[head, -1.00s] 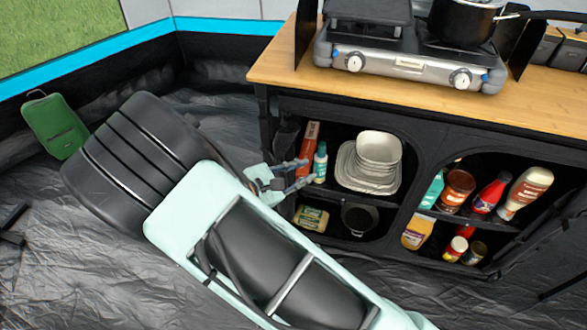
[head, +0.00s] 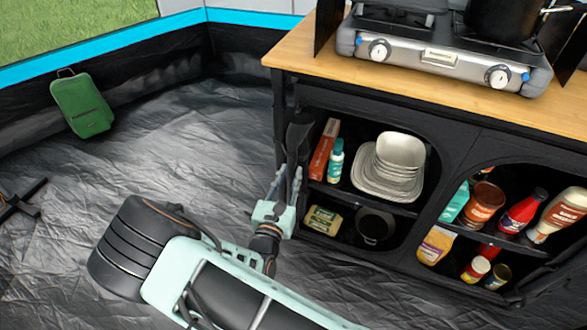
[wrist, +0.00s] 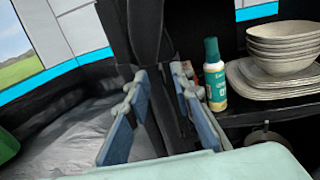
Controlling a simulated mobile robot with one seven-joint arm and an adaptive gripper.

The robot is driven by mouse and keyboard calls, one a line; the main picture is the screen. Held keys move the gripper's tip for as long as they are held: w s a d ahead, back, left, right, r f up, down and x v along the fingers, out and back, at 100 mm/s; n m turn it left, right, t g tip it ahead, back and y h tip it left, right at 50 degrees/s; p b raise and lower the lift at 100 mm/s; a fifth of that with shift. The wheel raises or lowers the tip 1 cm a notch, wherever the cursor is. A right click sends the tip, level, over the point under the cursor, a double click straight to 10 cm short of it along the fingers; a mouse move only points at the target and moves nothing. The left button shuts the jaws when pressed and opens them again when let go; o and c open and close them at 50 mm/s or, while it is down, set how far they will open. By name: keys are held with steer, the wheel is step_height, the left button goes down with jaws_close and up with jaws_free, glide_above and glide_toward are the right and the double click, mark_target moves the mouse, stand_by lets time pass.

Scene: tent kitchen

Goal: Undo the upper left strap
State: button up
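The black cabinet (head: 451,150) has an open left compartment. A black rolled flap or strap (head: 300,135) hangs at its upper left edge; in the wrist view the dark strap (wrist: 146,30) runs down toward my fingers. My gripper (head: 286,174) is just below the hanging part, pointing up along the cabinet's left front edge. In the wrist view my gripper (wrist: 159,75) is open, with dark material between or behind the two fingers. I cannot tell whether they touch it. The strap's fastening is not clear.
A green bottle (wrist: 214,75) and stacked bowls (wrist: 284,40) stand on the shelf close to the right finger. A stove (head: 440,55) and pot (head: 500,18) are on the wooden top. A green bag (head: 82,105) leans at the left.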

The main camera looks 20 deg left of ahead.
mark_target(294, 166)
steer(key=shift+w+b, duration=0.3)
steer(key=shift+w, duration=1.5)
jaws_close()
